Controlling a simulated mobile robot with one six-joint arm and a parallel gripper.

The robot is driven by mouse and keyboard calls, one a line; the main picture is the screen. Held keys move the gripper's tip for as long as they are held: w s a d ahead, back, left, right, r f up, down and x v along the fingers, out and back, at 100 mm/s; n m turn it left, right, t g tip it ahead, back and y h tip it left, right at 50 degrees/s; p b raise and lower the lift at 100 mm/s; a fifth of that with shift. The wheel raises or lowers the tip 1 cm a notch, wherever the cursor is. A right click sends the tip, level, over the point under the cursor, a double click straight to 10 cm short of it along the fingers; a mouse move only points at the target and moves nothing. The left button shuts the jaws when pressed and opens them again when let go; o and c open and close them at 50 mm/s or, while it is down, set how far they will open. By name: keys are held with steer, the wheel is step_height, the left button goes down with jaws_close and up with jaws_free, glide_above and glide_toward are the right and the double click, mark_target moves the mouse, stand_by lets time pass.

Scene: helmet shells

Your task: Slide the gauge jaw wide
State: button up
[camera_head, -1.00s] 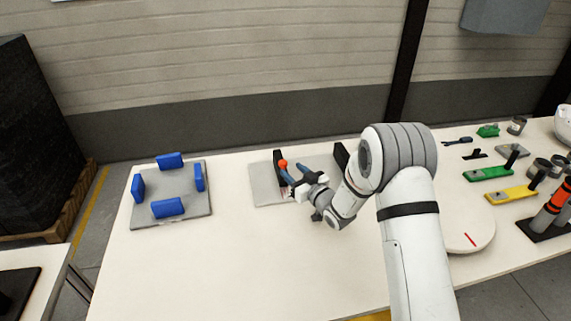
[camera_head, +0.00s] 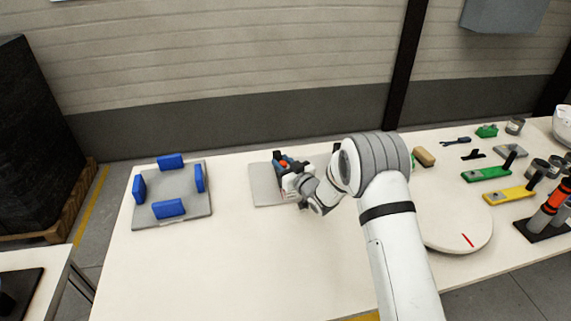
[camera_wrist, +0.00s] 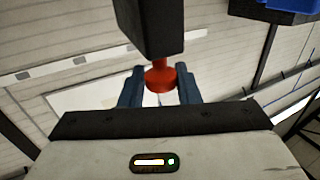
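The gauge's grey plate (camera_head: 264,188) lies on the table, mostly behind my arm on its right side. Its near black jaw (camera_head: 277,155) carries a red knob (camera_head: 283,163). The other black jaw (camera_head: 336,148) barely shows above my arm. My gripper (camera_head: 290,166) is at the knob. In the wrist view, my two blue fingers (camera_wrist: 160,88) stand close on either side of the red knob (camera_wrist: 159,78) and appear shut on it. The black jaw (camera_wrist: 150,25) rises just beyond it. The contact faces are small and partly hidden.
Left of the gauge, a grey plate (camera_head: 184,190) holds several blue blocks. To the right are a white round turntable (camera_head: 455,225), a tan block (camera_head: 424,157), green and yellow gauges (camera_head: 510,195) and a dark stand with an orange-banded cylinder (camera_head: 548,212). The table front is clear.

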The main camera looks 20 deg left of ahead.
jaws_close()
steer(key=s+a+b, duration=0.1)
steer(key=a+b, duration=0.1)
steer(key=b, duration=0.1)
steer(key=s+a+b, duration=0.1)
steer(key=a+b, duration=0.1)
steer(key=shift+s+a+f, duration=0.1)
steer(key=shift+s, duration=0.2)
steer(key=shift+s+a+r, duration=0.15)
steer(key=shift+a+r, duration=0.05)
steer(key=shift+a, duration=0.1)
steer(key=shift+o, duration=1.8)
jaws_free()
steer(key=shift+o, duration=0.3)
steer(key=shift+b+v, duration=0.7)
steer(key=shift+v, duration=3.2)
